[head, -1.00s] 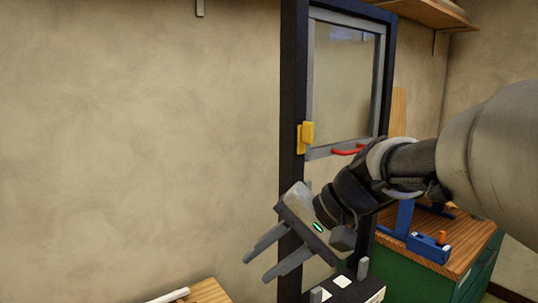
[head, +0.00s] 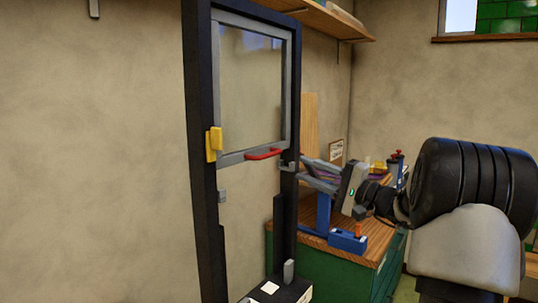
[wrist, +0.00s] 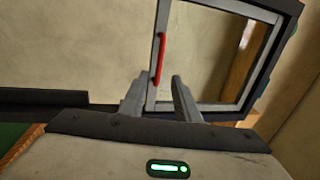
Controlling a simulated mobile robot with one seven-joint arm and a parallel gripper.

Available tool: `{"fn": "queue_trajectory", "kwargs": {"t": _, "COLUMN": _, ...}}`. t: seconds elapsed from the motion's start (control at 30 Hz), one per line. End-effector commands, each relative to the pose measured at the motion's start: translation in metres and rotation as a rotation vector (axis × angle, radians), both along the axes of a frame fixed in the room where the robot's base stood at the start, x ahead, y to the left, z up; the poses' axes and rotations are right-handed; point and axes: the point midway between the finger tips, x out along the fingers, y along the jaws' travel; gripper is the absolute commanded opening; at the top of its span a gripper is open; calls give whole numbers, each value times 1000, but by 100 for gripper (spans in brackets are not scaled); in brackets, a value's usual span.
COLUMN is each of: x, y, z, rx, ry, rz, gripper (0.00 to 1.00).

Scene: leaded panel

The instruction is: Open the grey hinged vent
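The grey-framed vent (head: 216,80) with its clear pane sits in the upper part of a dark upright frame (head: 203,215). It looks shut, close to flush with the frame. A red bar handle (head: 263,154) is on its bottom rail, and a yellow latch (head: 214,144) is at its lower left edge. My gripper (head: 302,173) is at the right post, just right of the handle and slightly lower, pointing left. In the wrist view my gripper (wrist: 158,84) has its fingers apart with nothing held. The red handle (wrist: 161,58) appears beyond the gap between the fingertips; contact is not visible.
A green cabinet (head: 335,272) with a wooden top stands right of the frame, bearing a blue tool (head: 347,241). A wooden shelf (head: 322,22) is on the wall above. A dark box (head: 297,292) is at the frame's foot. Open space lies left of the frame.

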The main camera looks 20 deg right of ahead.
Motion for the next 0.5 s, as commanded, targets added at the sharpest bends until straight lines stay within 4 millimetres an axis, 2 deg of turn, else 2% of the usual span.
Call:
{"fn": "queue_trajectory", "kwargs": {"t": 0.3, "x": 59, "y": 41, "z": 15, "rx": 1, "ry": 1, "rz": 5, "gripper": 29}}
{"fn": "queue_trajectory", "kwargs": {"t": 0.5, "x": 89, "y": 60, "z": 21, "rx": 1, "ry": 1, "rz": 3, "gripper": 29}}
